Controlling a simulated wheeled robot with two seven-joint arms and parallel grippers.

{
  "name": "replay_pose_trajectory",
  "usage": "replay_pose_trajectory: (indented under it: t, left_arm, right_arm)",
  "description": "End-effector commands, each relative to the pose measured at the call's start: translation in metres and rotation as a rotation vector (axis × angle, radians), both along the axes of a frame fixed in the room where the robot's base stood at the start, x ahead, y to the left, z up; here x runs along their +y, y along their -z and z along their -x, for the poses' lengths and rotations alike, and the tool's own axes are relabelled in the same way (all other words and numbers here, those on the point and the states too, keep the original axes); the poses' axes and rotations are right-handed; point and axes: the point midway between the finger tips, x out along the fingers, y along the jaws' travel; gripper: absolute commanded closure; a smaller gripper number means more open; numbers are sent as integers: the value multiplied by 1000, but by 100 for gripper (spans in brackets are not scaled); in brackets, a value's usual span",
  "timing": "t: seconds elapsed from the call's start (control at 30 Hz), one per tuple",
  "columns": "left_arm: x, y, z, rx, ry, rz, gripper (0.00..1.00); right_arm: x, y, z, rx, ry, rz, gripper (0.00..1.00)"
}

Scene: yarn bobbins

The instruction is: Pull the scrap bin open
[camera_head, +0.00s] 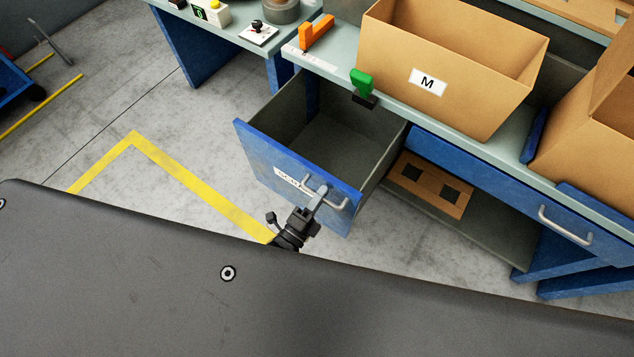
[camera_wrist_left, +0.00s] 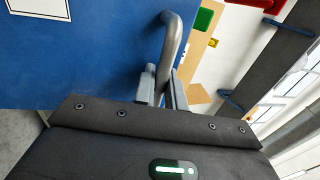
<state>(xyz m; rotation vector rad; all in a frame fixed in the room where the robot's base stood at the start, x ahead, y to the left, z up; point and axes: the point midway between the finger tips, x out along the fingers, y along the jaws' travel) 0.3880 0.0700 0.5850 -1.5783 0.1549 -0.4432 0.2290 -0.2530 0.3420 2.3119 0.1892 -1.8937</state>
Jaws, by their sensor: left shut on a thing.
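The scrap bin (camera_head: 260,150) is a blue-fronted drawer under the workbench, and it stands well out from the bench. Its grey inside shows and looks empty. A white label is on its front, partly hidden by the handle and gripper. My left gripper (camera_head: 318,198) is shut on the bin's grey bar handle (camera_head: 338,203). In the left wrist view the two fingers (camera_wrist_left: 162,88) sit on either side of the handle (camera_wrist_left: 172,45), beside the blue front (camera_wrist_left: 85,65). My right gripper is not in view.
A cardboard box marked M (camera_head: 460,60) stands on the bench, with another box (camera_head: 600,130) at the right. A second drawer with a handle (camera_head: 566,226) is shut. A cardboard piece (camera_head: 430,186) lies on the lower shelf. Yellow-taped floor (camera_head: 190,180) left of the bin is clear.

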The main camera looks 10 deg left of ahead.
Motion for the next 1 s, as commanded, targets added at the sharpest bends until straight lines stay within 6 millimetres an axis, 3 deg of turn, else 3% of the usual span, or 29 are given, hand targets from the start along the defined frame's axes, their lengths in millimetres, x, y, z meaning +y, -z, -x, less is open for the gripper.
replay_pose_trajectory:
  t: [0.4, 0.43, 0.73, 0.87, 1.0]
  left_arm:
    - [0, 0, 3, 0, 5, -1, 100]
    - [0, 0, 3, 0, 4, -1, 84]
    - [1, 1, 4, 0, 4, -1, 83]
    - [5, 4, 14, 2, 4, -1, 83]
    - [14, 9, 38, 3, 6, -3, 83]
  right_arm:
    - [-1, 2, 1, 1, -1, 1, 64]
    - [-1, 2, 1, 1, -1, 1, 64]
    - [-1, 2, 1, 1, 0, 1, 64]
    - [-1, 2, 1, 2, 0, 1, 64]
    - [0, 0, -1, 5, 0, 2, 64]
